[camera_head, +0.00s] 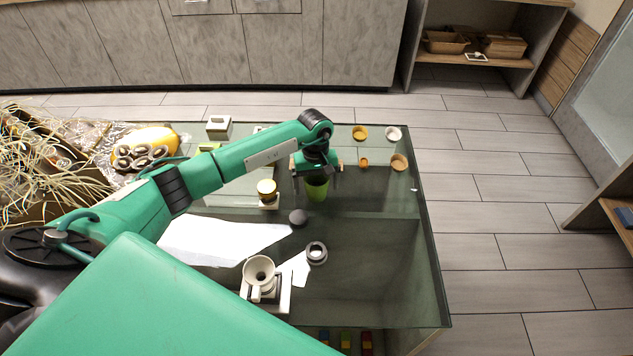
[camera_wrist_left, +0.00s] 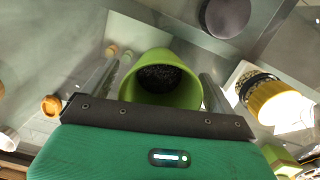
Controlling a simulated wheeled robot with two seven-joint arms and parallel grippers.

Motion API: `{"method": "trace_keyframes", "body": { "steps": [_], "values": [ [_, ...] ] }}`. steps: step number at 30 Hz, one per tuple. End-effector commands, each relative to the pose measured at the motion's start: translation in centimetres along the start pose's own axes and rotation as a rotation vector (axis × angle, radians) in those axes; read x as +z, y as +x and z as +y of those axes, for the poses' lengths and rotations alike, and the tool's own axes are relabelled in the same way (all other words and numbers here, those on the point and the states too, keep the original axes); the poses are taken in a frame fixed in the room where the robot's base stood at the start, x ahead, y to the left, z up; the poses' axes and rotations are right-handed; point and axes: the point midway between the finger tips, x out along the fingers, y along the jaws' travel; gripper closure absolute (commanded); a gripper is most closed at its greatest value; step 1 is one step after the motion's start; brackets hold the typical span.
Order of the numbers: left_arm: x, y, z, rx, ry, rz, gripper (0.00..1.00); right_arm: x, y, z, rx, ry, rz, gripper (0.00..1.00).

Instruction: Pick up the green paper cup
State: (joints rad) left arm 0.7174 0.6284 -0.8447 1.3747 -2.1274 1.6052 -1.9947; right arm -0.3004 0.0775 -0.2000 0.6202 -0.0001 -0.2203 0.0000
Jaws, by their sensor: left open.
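The green paper cup (camera_head: 316,188) stands on the glass table (camera_head: 380,240), below my left gripper. In the left wrist view the cup (camera_wrist_left: 160,80) is seen from above, its open mouth toward the camera and its inside dark. My left gripper (camera_head: 317,174) is open, pointing down over the cup. In the left wrist view its two fingers (camera_wrist_left: 160,88) lie on either side of the cup, with the cup between them. Whether a finger touches the cup, I cannot tell. My right gripper is not in view.
Orange cups (camera_head: 399,162) and a white cup (camera_head: 393,134) stand at the back right. A filled basket (camera_head: 45,160) is far left. The table's right side is clear.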

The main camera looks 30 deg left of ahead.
Motion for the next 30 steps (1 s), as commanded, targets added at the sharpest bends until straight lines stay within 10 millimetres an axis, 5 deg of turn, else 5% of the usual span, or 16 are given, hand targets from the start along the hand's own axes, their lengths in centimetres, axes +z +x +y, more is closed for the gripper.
{"method": "trace_keyframes", "body": {
  "steps": [7, 16, 30],
  "values": [
    [-0.02, 0.28, 0.01, 0.000, 0.000, 0.001, 0.10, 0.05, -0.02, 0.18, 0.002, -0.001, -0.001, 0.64],
    [-0.01, 0.24, 0.01, 0.000, 0.000, 0.000, 0.63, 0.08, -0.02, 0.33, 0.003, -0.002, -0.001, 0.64],
    [-0.01, -0.04, 0.02, 0.001, 0.000, 0.001, 0.63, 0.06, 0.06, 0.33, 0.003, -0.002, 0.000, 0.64]
  ]
}}
